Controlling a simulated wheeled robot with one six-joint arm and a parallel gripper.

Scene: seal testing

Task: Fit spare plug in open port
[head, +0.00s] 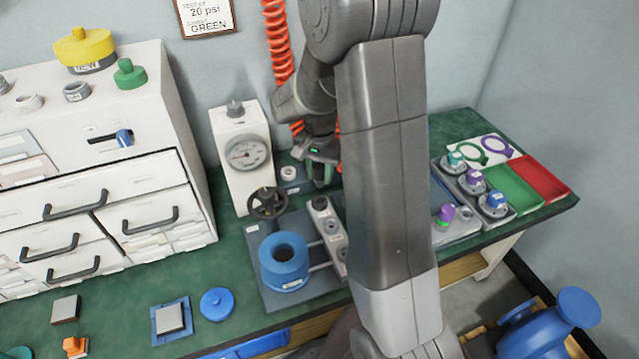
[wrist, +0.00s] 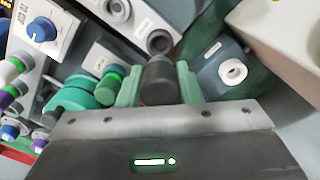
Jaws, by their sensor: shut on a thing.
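My gripper (head: 318,170) is over the bench behind the light grey manifold block (head: 329,228). In the wrist view my gripper (wrist: 158,88) has its two green fingers shut on a dark grey cylindrical plug (wrist: 158,82). The block also shows at the top of the wrist view, with a dark round port (wrist: 158,41) just beyond the plug's far end in the picture. I cannot tell the plug's height over the block. My arm hides part of the block's right side in the head view.
A dark block with a white ring (wrist: 232,72) stands right of the fingers in the wrist view. A gauge box (head: 240,160) with a handwheel and a blue ring (head: 283,262) stand nearby. Coloured knobs and a red tray (head: 541,178) are at the right.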

